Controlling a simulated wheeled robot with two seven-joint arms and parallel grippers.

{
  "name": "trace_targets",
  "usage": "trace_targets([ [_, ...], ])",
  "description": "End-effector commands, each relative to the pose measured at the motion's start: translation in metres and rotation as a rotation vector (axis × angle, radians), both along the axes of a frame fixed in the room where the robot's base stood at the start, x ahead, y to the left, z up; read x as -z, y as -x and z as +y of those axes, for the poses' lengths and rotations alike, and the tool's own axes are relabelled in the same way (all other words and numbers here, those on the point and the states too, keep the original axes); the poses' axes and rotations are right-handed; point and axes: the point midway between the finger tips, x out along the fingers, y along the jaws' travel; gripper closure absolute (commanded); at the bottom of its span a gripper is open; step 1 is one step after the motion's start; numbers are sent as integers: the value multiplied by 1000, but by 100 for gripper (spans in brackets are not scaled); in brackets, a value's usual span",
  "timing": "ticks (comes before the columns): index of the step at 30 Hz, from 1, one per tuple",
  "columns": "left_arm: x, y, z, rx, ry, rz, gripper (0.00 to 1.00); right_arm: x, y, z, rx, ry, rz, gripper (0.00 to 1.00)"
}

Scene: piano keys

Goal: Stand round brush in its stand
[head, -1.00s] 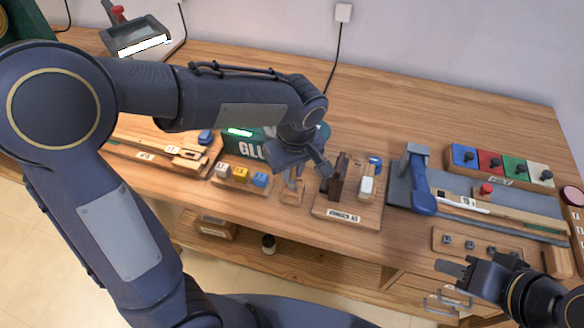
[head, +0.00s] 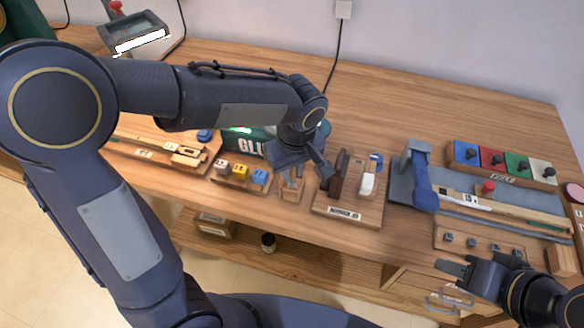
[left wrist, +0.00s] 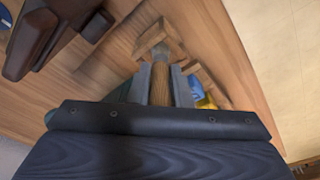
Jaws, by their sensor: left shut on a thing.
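The round brush (left wrist: 160,88) shows in the left wrist view as a wooden handle with a grey metal band at its far end. My left gripper (left wrist: 161,72) is shut on the handle, one finger on each side. A small wooden stand (left wrist: 176,38) lies just beyond the band, and the brush end meets it or overlaps it in this view; I cannot tell if it is seated. In the head view the stand (head: 291,191) is directly below my left gripper (head: 296,172). The bristles are hidden. My right gripper (head: 452,268) is at the lower right, away from the stand; its jaw opening is unclear.
Left of the stand is a rack with white, yellow and blue blocks (head: 259,177) and a green glue box (head: 250,146). Right of it is a wooden board with dark brown pieces (head: 340,178). A blue-grey press (head: 418,180) stands farther right.

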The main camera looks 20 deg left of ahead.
Motion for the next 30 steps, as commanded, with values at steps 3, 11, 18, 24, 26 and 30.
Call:
trace_targets([
  [3, 2, 0, 0, 0, 0, 0, 100, 2, 0, 0, 0, 0, 0, 64],
  [11, 5, 0, 0, 0, 0, 0, 100, 4, 0, 0, 0, 0, 0, 64],
  [18, 8, 0, 0, 0, 0, 0, 100, 7, 0, 0, 0, 0, 0, 64],
  [24, 11, 0, 0, 0, 0, 0, 100, 9, 0, 0, 0, 0, 0, 64],
  [26, 10, 0, 0, 0, 0, 0, 100, 9, 0, 0, 0, 0, 0, 64],
  [30, 10, 0, 0, 0, 0, 0, 81, 9, 0, 0, 0, 0, 0, 64],
])
